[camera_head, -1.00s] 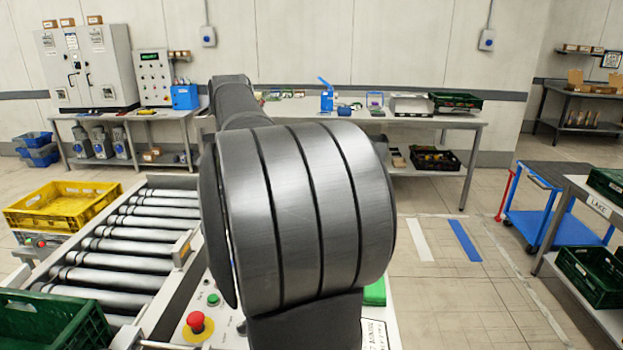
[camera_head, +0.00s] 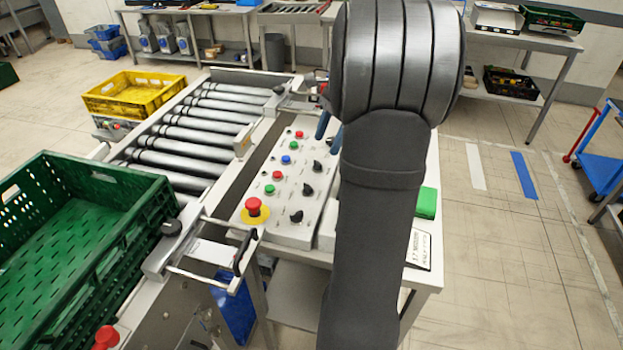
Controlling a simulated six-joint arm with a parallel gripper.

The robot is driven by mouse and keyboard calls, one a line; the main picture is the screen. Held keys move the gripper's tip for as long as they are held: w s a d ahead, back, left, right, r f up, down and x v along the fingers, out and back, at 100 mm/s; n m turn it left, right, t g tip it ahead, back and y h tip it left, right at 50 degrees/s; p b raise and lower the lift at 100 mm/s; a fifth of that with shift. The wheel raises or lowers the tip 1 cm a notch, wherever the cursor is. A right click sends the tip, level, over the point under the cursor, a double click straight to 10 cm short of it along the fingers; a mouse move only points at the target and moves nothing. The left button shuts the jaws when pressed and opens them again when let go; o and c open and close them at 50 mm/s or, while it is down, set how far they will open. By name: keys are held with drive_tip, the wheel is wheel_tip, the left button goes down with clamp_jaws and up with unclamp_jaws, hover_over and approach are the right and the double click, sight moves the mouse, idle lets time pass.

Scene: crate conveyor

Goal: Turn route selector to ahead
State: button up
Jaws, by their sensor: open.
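The control panel (camera_head: 290,205) is a light box on the table, left of my arm. It carries several black rotary knobs in a column on its right side: one near the front (camera_head: 296,216), one in the middle (camera_head: 308,190), one farther back (camera_head: 317,167). Their labels are too small to read, so I cannot tell which is the route selector or where it points. My gripper (camera_head: 329,132) shows only partly, as dark blue fingers over the panel's far right end. It is open, with nothing seen between the fingers. My own arm hides the rest.
Red, green and blue buttons line the panel, with a red emergency stop (camera_head: 253,207) at its front left. Left are the roller conveyor (camera_head: 195,130), a green crate (camera_head: 152,225) and a yellow crate (camera_head: 135,110). A green block (camera_head: 427,203) lies right of my arm.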

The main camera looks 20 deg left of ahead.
sight(309, 185)
drive_tip(key=x, duration=1.2)
drive_tip(key=shift+s+f, duration=0.1)
drive_tip(key=shift+f, duration=0.05)
drive_tip(key=c, duration=1)
